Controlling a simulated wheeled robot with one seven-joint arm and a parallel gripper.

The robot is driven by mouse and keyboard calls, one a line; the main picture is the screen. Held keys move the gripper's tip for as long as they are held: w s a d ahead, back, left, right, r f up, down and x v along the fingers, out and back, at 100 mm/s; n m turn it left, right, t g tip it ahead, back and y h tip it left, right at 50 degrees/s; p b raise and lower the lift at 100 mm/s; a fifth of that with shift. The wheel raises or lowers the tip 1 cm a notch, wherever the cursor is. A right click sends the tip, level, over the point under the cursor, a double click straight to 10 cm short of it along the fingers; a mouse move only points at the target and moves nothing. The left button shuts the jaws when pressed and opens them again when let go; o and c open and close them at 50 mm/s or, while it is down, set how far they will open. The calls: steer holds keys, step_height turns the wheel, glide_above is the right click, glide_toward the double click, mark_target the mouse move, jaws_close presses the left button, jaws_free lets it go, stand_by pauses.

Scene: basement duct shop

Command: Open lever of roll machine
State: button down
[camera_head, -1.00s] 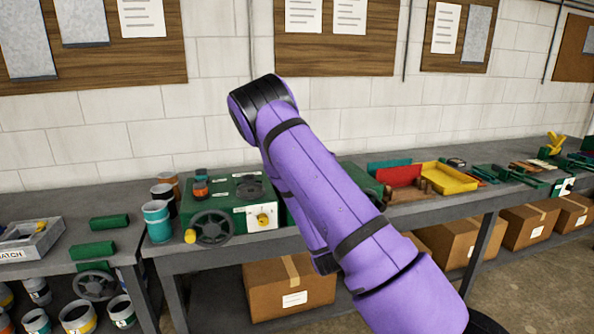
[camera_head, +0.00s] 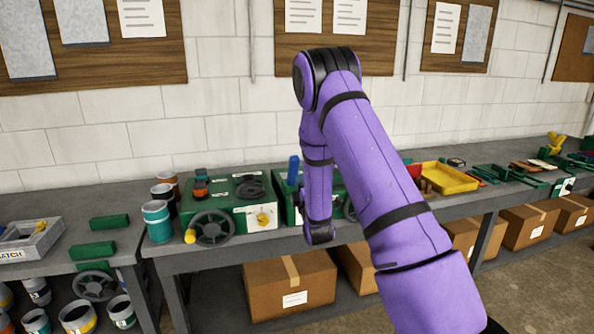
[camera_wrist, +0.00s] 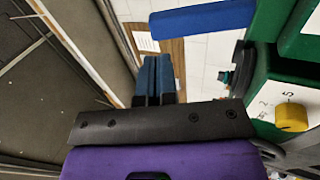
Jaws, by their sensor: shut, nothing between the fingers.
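My gripper (camera_wrist: 153,80) shows in the wrist view as two blue fingers side by side, shut and empty. A blue bar (camera_wrist: 203,20), seemingly the lever handle, lies above and right of the fingertips in that view, apart from them. In the head view an upright blue handle (camera_head: 293,170) stands at a green machine (camera_head: 283,206), just left of my forearm. Much of that machine is hidden behind my arm, and so is my gripper. Green machine parts (camera_wrist: 300,15) show at the right edge of the wrist view.
Left of the blue handle is a green box with a yellow knob (camera_head: 263,219) and a dark handwheel (camera_head: 212,228). The knob also shows in the wrist view (camera_wrist: 291,117). Cans (camera_head: 157,221) stand further left. A yellow tray (camera_head: 447,178) is to the right. Cardboard boxes (camera_head: 290,284) sit below.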

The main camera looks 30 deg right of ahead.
mark_target(295, 162)
steer(key=shift+x, duration=2.8)
steer(key=shift+w+r, duration=0.1)
steer(key=shift+w+d+r+g, duration=0.2)
steer(key=shift+w+r+g, duration=0.55)
steer(key=shift+w+g, duration=0.2)
steer(key=w+d+r+g+y, duration=0.1)
steer(key=w+d+g+y, duration=0.1)
steer(key=w+g, duration=0.4)
steer(key=w, duration=0.3)
steer(key=shift+d+r+g, duration=0.25)
steer(key=shift+d+g, duration=0.1)
steer(key=shift+w+r, duration=0.1)
steer(key=shift+w, duration=0.05)
